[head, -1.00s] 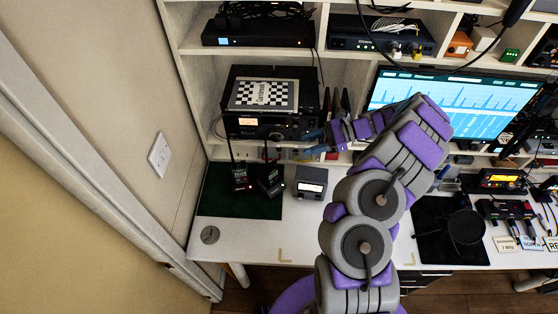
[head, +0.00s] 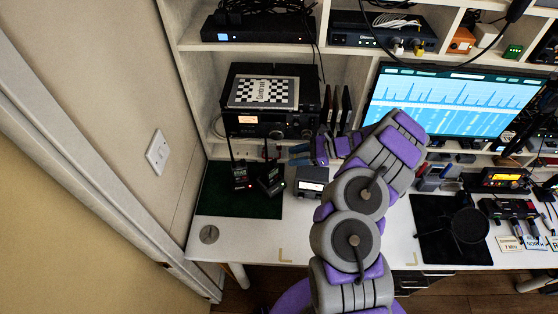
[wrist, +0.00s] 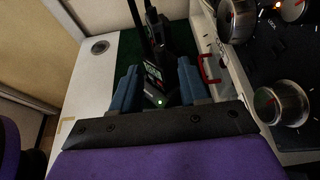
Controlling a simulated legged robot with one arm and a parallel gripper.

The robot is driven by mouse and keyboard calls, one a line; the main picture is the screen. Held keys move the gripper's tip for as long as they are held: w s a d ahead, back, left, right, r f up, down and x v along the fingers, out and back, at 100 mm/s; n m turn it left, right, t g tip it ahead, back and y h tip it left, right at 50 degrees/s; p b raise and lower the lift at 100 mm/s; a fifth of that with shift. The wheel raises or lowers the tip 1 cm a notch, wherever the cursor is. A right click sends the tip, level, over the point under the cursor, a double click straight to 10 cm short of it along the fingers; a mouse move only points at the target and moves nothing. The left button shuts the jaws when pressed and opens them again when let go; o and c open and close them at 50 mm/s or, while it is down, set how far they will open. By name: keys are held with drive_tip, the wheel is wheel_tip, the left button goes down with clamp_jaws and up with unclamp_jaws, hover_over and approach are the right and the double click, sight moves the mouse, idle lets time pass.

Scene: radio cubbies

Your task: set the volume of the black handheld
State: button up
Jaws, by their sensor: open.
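Two black handhelds stand on a dark green mat (head: 215,200) at the left of the desk. The left handheld (head: 240,176) has a long antenna and a red light; the right handheld (head: 271,180) leans beside it. My gripper (head: 297,155) is open, just right of and above the right handheld, its blue fingers pointing left. In the wrist view, a handheld (wrist: 153,78) with a lit label and a green light shows between my open fingers (wrist: 158,88). Whether the fingers touch it I cannot tell. Its lower part is hidden by my gripper.
A large black radio (head: 268,122) with knobs sits in the cubby behind my gripper. A small grey box (head: 311,181) with a lit screen stands right of the mat. A red handle (wrist: 208,70) shows close to my right finger. The front-left desk is clear around a round metal disc (head: 209,234).

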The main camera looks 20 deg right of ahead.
sight(274, 162)
drive_tip(key=b+x, duration=0.1)
drive_tip(key=x, duration=0.5)
drive_tip(key=shift+a+f, duration=0.15)
drive_tip(key=shift+a, duration=0.1)
drive_tip(key=shift+w, duration=0.1)
drive_tip(key=shift+c, duration=0.3)
clamp_jaws()
